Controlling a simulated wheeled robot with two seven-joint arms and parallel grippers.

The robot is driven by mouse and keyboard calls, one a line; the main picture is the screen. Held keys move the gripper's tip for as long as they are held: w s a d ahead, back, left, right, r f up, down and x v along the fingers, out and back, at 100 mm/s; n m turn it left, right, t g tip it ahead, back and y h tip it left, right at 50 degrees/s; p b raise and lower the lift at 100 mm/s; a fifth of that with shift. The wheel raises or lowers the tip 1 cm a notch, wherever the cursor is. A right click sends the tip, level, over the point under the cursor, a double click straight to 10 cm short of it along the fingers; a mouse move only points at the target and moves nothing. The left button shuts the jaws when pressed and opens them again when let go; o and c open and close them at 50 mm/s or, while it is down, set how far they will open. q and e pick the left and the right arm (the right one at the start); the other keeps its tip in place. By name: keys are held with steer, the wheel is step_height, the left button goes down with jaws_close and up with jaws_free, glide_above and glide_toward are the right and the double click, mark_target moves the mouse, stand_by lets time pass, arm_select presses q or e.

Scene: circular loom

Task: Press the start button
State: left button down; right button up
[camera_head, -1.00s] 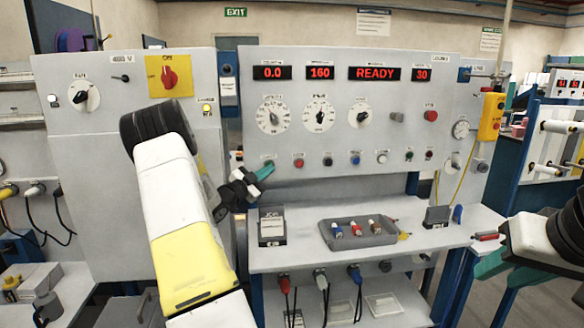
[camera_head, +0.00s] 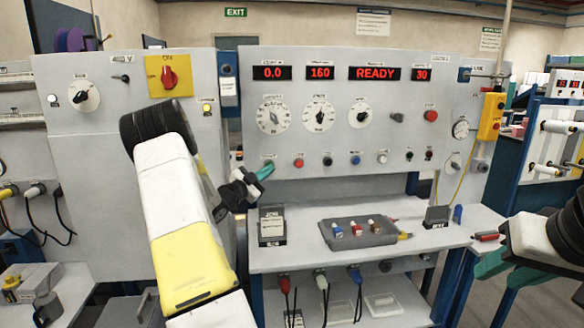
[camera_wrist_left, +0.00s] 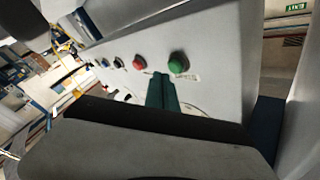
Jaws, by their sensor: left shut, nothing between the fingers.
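The green button (camera_wrist_left: 178,62) stands on the grey panel in the left wrist view, with a small label beside it that I cannot read. In the head view it is hidden behind my left gripper's fingertips, at the left end of the button row. My left gripper (camera_head: 264,171) is shut and empty, its teal fingertips close to the panel. In the left wrist view the fingertips (camera_wrist_left: 161,90) appear just below and left of the green button; I cannot tell whether they touch the panel. My right gripper (camera_head: 502,270) is at the right edge, its teal fingers apart.
A red button (camera_head: 298,162) follows to the right, with several more beyond. The display (camera_head: 375,73) reads READY. A dark stand (camera_head: 271,226) and a grey tray (camera_head: 330,238) sit on the shelf below. A yellow pendant box (camera_head: 490,117) hangs at right.

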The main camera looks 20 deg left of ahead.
arm_select(q)
steer(key=shift+w, duration=0.1)
stand_by(0.7)
steer(key=shift+w+a, duration=0.2)
steer(key=shift+w, duration=0.05)
steer(key=shift+w+a, duration=0.25)
steer(key=shift+w, duration=0.15)
stand_by(0.7)
stand_by(0.4)
steer(key=shift+s+d, duration=0.45)
steer(key=shift+s, duration=0.3)
